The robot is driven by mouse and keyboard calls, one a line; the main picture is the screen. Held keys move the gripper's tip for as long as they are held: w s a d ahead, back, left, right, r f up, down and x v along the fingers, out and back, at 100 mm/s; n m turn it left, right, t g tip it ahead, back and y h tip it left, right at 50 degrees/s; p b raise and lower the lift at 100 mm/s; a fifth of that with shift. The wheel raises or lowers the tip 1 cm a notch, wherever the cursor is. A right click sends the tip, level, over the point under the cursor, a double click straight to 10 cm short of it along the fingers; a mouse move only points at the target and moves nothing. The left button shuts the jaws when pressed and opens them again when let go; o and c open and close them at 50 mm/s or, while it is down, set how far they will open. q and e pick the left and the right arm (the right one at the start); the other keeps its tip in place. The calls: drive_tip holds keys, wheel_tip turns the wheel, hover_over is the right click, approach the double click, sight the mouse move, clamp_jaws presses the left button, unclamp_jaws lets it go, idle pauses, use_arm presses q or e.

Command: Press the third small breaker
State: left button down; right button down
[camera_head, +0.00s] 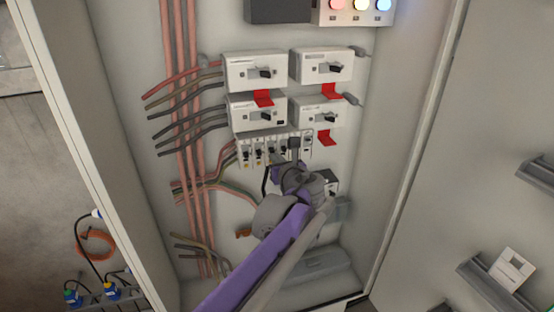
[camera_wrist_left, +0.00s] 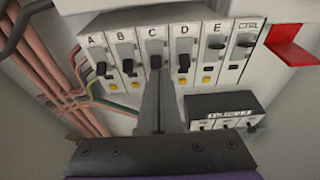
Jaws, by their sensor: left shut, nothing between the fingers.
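A row of small breakers (camera_head: 262,138) sits below the large white breakers. In the left wrist view the row is labelled A, B, C, D, E and CTRL. The third one, breaker C (camera_wrist_left: 152,47), has a dark toggle, and its lower part is hidden behind my fingers. My left gripper (camera_wrist_left: 158,80) is shut and empty, its tips just below or at the toggle of C; I cannot tell whether they touch. In the head view the left gripper (camera_head: 293,148) covers part of the row's right half. My right gripper is not in view.
Large white breakers (camera_head: 254,70) with red tabs (camera_head: 263,98) are above the row. Red pipes and dark cables (camera_head: 190,130) run along the left. A dark block with small switches (camera_wrist_left: 225,112) lies below right of the row. The cabinet's side wall (camera_head: 415,130) bounds the right.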

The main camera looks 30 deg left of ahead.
sight(272, 147)
use_arm(q)
drive_tip(key=shift+r+g+h, duration=0.9)
drive_tip(key=shift+g+h, duration=0.2)
drive_tip(key=shift+h, duration=0.3)
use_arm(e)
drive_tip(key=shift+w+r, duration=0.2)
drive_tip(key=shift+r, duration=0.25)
use_arm(q)
drive_tip(key=shift+s+r+p, duration=0.1)
drive_tip(key=shift+r+p, duration=0.1)
drive_tip(key=shift+p, duration=0.15)
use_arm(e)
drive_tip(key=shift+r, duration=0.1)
use_arm(q)
drive_tip(key=shift+r, duration=0.6)
drive_tip(key=shift+r+p, duration=0.15)
drive_tip(key=shift+p, duration=0.15)
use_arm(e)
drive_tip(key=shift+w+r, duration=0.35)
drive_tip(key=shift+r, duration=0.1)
